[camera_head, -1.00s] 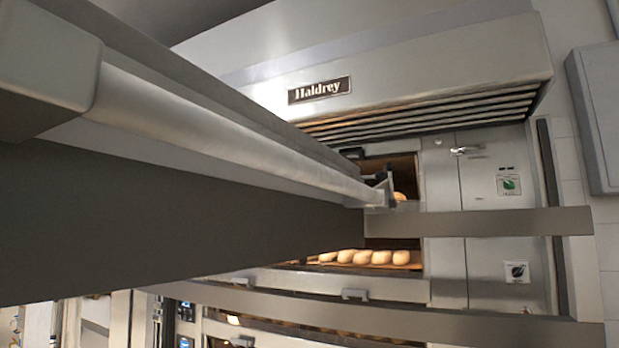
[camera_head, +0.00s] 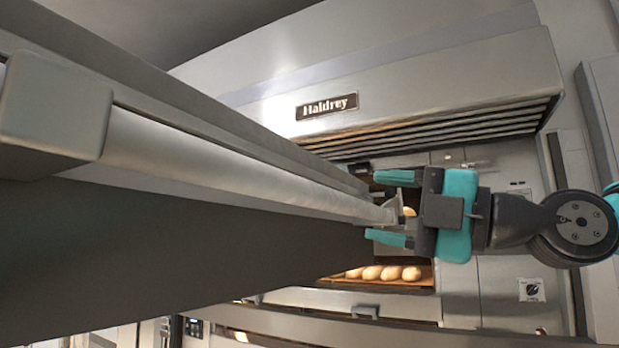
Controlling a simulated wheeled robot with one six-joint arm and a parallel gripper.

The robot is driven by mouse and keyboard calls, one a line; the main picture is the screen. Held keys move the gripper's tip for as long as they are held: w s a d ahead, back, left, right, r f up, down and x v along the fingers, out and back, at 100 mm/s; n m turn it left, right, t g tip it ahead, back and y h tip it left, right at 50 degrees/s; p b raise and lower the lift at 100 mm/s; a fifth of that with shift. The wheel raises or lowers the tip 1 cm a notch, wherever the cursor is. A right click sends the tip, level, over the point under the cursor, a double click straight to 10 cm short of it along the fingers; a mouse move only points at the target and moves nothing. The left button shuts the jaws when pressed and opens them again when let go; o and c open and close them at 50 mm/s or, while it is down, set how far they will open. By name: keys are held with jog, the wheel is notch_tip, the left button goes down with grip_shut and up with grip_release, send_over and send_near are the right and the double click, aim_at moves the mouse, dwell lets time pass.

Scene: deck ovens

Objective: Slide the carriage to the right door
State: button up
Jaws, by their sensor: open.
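What I take to be the carriage (camera_head: 180,260) is a large dark flat panel crossing from the lower left toward the centre. A long round silver bar (camera_head: 230,175) runs along it under a grey rail and ends in a small bracket (camera_head: 392,211). My gripper (camera_head: 376,206) comes in from the right, its teal fingers pointing left. It is open, with one finger above and one below the bar's end bracket. I cannot tell whether they touch it. My gripper partly hides the oven mouth behind. I cannot make out which part is the right door.
The oven hood with a Haldrey plate (camera_head: 327,106) hangs above. Several pale loaves (camera_head: 385,273) lie in the lit oven mouth behind. Steel panels and a dark upright stand at the right, close to my arm. A lower deck with a small handle (camera_head: 364,311) shows below.

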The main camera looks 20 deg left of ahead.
aim_at(331, 196)
jog(key=p+x, duration=0.6)
jog(key=x, duration=0.4)
jog(key=shift+r, duration=0.25)
jog(key=shift+w+a+f, duration=0.1)
jog(key=shift+a, duration=0.45)
